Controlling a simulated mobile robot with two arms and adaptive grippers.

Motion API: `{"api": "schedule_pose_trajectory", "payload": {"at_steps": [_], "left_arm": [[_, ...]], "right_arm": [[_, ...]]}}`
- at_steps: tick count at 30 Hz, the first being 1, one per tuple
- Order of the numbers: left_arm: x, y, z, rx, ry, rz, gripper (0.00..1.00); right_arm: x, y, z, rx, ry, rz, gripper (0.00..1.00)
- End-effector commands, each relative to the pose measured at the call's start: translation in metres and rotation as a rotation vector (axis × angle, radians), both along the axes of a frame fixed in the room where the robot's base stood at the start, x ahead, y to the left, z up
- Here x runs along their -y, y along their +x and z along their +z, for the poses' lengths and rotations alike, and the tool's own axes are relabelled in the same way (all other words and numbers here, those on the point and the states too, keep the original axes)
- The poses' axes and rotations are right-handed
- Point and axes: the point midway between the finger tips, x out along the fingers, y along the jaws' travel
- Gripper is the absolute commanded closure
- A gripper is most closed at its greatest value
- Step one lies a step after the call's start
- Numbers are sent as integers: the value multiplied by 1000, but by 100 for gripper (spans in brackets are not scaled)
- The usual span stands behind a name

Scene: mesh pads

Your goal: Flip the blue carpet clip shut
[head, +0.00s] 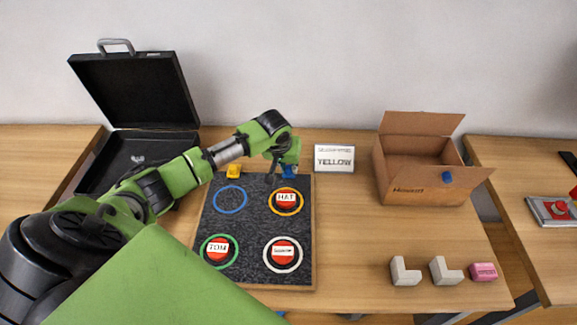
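The blue carpet clip (289,171) sits at the back right edge of a dark carpet board (251,225) on the table. My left arm reaches in from the left, and my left gripper (280,165) points down right beside the clip, partly covering it. I cannot tell whether it touches the clip, or whether the gripper or the clip is open or shut. A yellow clip (233,170) sits at the back edge, left of the blue one. My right gripper is not in view.
The board carries coloured rings and labelled red discs, such as one marked HAT (286,197). A YELLOW sign (334,158), an open cardboard box (421,170), an open black case (135,100), pale blocks (405,271) and a pink block (483,272) stand around it.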

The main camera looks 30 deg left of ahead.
Motion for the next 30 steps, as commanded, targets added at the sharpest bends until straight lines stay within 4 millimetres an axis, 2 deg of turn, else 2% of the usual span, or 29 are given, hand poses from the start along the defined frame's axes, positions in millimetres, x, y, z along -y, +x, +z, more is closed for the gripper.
{"api": "schedule_pose_trajectory", "payload": {"at_steps": [9,15,26,27,28,30], "left_arm": [[3,-6,-5,88,58,-1,100],[4,-7,-8,158,98,0,100],[4,-8,-10,167,105,1,100],[4,-8,-10,167,105,1,72],[4,-8,-10,166,104,1,66],[5,-8,-10,167,104,0,66]], "right_arm": [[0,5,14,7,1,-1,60],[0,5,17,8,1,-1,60],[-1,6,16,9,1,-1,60],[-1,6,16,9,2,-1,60],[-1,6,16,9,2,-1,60],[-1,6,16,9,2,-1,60]]}}
